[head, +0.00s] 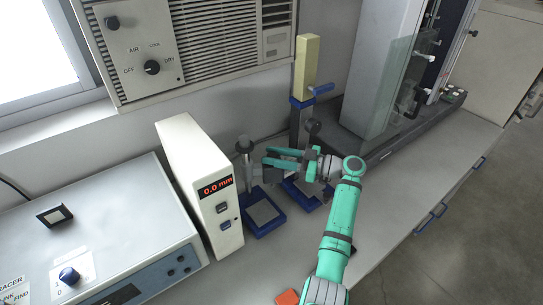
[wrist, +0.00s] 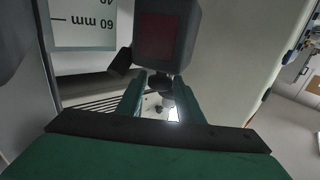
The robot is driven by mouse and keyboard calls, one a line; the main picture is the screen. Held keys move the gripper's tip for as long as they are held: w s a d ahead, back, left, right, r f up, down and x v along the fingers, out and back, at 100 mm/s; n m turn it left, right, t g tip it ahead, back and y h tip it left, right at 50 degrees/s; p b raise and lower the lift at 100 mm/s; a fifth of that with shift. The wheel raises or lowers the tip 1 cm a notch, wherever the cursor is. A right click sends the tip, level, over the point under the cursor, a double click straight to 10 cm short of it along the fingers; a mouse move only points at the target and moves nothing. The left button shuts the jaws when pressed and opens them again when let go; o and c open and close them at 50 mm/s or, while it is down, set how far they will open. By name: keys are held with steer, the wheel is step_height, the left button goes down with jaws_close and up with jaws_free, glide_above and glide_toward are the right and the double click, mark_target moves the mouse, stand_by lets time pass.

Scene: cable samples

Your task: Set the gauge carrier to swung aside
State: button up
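In the wrist view, a dark block with a dull red window (wrist: 158,37) hangs just beyond the fingers (wrist: 160,98). A small dark knob (wrist: 160,83) shows between the fingertips; contact is unclear.
A smaller post with a grey head (head: 245,144) and blue base (head: 264,217) stands left of my gripper. The white display box (head: 203,187) reads 0.0 mm. A glass-sided machine (head: 390,75) stands right. A scale marked 60 mm (wrist: 84,22) shows upside down in the wrist view.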

steer(key=v, duration=1)
